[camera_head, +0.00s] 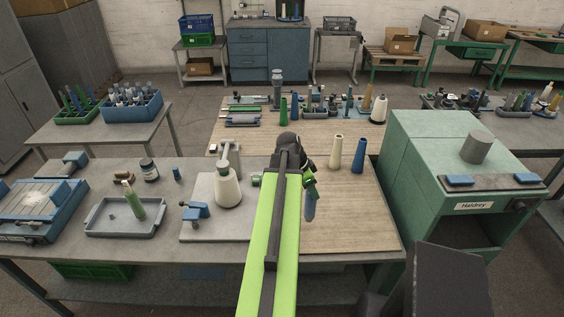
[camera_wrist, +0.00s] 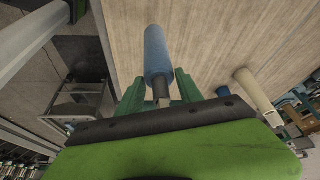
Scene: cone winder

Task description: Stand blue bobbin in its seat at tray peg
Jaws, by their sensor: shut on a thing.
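A blue bobbin (camera_head: 310,207) hangs at the end of my arm in the head view, partly hidden by the arm. My gripper (camera_head: 309,187) is shut on it, above the wooden board. In the wrist view the blue bobbin (camera_wrist: 157,50) points away between the two green fingers of my gripper (camera_wrist: 160,87). The shallow grey tray (camera_head: 107,228) lies on the table at left, well apart from my gripper. A green bobbin (camera_head: 134,205) stands tilted in it. I cannot make out a bare peg there.
A cream bobbin (camera_head: 336,152) and another blue bobbin (camera_head: 358,156) stand on the board at right. A large cream cone (camera_head: 227,187) and a blue clamp (camera_head: 196,211) are between my arm and the tray. A green machine (camera_head: 430,160) stands at right.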

